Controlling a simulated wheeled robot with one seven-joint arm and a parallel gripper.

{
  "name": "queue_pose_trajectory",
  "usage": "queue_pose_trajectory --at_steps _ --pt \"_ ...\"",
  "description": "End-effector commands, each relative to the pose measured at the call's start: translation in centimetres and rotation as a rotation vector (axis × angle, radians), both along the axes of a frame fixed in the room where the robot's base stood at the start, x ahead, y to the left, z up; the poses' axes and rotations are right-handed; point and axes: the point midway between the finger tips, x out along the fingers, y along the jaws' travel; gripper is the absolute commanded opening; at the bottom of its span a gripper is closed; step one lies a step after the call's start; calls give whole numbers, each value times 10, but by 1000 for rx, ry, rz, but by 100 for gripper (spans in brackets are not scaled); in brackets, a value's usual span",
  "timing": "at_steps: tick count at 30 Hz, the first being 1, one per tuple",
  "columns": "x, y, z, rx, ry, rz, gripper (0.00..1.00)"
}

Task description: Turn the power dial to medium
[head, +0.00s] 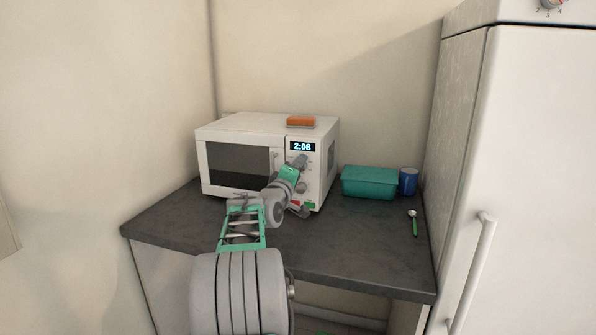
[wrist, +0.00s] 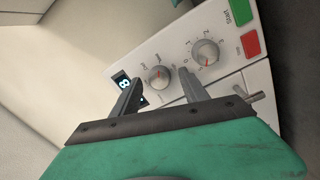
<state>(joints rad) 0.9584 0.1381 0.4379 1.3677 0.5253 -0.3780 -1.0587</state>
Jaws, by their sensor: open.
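The white microwave (head: 222,137) stands on the dark counter with its door shut. Its control panel shows two round grey dials in the wrist view. The dial nearer the display (wrist: 159,78) has word-like labels too small to read and a small red mark; it looks like the power dial. The other dial (wrist: 206,52), nearer the buttons, has numbers around it. My gripper (wrist: 160,76) is open, its fingers on either side of the dial nearer the display. Contact cannot be told. In the head view my gripper (head: 300,162) partly covers the panel.
The lit display (head: 302,146) reads 2:08. Green (wrist: 238,12) and red (wrist: 250,44) buttons lie beyond the numbered dial. An orange item (head: 301,122) lies on top of the microwave. A teal container (head: 368,183), blue cup (head: 408,182) and green-handled utensil (head: 414,226) are at right.

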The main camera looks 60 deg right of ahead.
Motion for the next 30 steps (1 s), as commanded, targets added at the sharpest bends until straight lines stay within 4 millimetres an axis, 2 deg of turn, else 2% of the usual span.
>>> queue_pose_trajectory --at_steps 12,16,25,28,30 --pt "-8 70 -4 -1 -1 3 52" --pt "-10 76 -4 0 0 0 52" --pt "-10 76 -4 0 0 0 52" --pt "2 86 -3 31 -23 29 52" --pt "25 107 -5 104 -67 85 52"
